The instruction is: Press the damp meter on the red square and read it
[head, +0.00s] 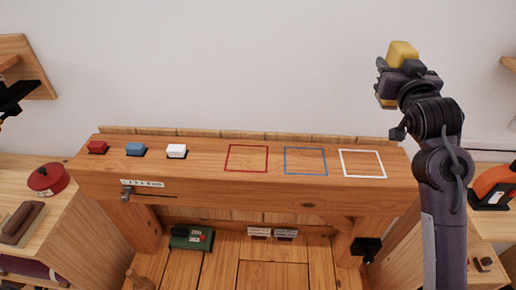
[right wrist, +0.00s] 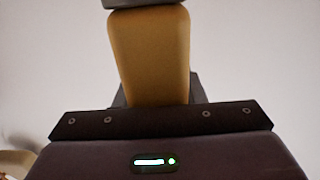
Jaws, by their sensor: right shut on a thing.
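The red square (head: 247,158) is a thin outline on the top face of a timber beam (head: 220,189). My right gripper (head: 400,73) is raised above the beam's right end, well away from the red square. It is shut on a yellow, block-shaped thing, taken as the damp meter (head: 403,53). The yellow damp meter (right wrist: 150,55) also stands between the jaws in the right wrist view. No display or reading on it shows. A dark part at the left edge of the head view looks like my left gripper (head: 12,96); its jaws cannot be made out.
Blue (head: 305,161) and white (head: 362,164) outlined squares lie right of the red one. A green box (head: 191,237) lies below. The air above the beam is clear.

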